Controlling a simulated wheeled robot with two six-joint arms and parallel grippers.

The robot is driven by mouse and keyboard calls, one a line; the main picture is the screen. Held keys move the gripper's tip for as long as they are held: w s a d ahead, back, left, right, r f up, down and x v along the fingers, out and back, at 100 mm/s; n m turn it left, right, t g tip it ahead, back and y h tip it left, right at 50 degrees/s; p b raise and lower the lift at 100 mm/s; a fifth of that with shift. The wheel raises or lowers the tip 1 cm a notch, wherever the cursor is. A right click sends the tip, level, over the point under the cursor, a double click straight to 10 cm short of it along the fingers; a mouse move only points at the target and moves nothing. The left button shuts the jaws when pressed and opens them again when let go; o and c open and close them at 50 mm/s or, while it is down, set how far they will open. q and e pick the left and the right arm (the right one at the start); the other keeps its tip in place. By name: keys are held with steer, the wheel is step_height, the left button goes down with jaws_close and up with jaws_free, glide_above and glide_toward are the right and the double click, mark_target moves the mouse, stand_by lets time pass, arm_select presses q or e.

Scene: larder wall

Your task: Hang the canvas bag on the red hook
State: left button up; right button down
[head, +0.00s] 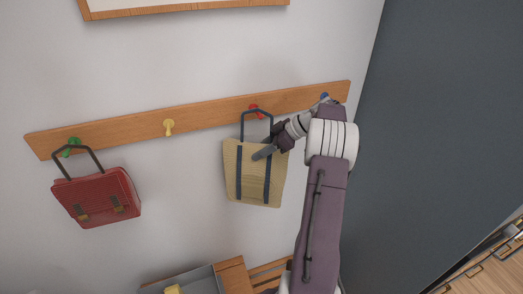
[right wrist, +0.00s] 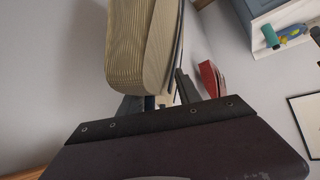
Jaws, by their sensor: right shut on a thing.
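The canvas bag (head: 253,185) is beige with dark blue straps and hangs upright against the wall in the head view. Its dark handle loop reaches up to the red hook (head: 254,107) on the wooden rail; I cannot tell whether the loop is over the hook or just in front of it. My right gripper (head: 268,151) is shut on the bag near its upper right edge. In the right wrist view the bag (right wrist: 130,45) rises from between the fingers, whose tips are partly hidden. My left gripper is not in view.
The wooden rail (head: 215,114) also has a blue hook (head: 324,97), a free yellow hook (head: 169,127) and a green hook (head: 73,142) with a red satchel (head: 97,199) on it. A grey tray (head: 205,281) is below. A dark panel (head: 440,130) stands at right.

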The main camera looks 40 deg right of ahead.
steer(key=shift+s+a+f, duration=0.1)
steer(key=shift+f, duration=0.15)
steer(key=c, duration=0.7)
jaws_free()
steer(key=shift+c, duration=0.2)
steer(key=shift+r, duration=0.1)
